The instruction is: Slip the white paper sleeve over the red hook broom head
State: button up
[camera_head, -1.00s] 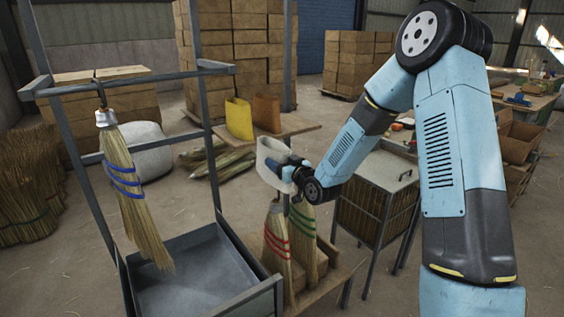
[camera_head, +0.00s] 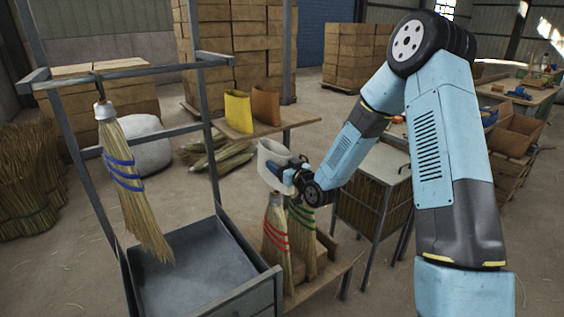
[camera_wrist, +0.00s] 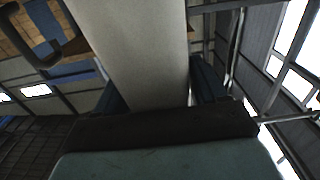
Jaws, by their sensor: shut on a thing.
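My gripper (camera_head: 289,174) is shut on the white paper sleeve (camera_head: 272,162). The sleeve is upright, just above the red-banded broom head (camera_head: 275,235) in the head view. Its lower edge is close to the broom's top, and I cannot tell whether it is around it. In the wrist view the sleeve (camera_wrist: 135,50) is a pale panel between the two fingers. A dark hook (camera_wrist: 38,52) shows at upper left there. The green-banded broom head (camera_head: 303,232) stands just right of the red one. A blue-banded broom head (camera_head: 130,175) hangs from the rack at left.
A yellow sleeve (camera_head: 238,111) and an orange sleeve (camera_head: 266,106) stand on a wooden shelf (camera_head: 290,128) behind. The grey metal tray (camera_head: 195,270) lies left of the brooms. A metal-framed cabinet (camera_head: 375,195) stands close at right.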

jog(key=shift+d+f, duration=0.1)
jog(key=shift+f, duration=1.55)
send_over(282, 221)
notch_tip(282, 221, down, 9)
jog(key=shift+w, duration=0.25)
dwell(1.2)
jog(key=shift+f, duration=0.15)
jog(key=shift+f, duration=6.35)
jog(key=shift+f, duration=0.1)
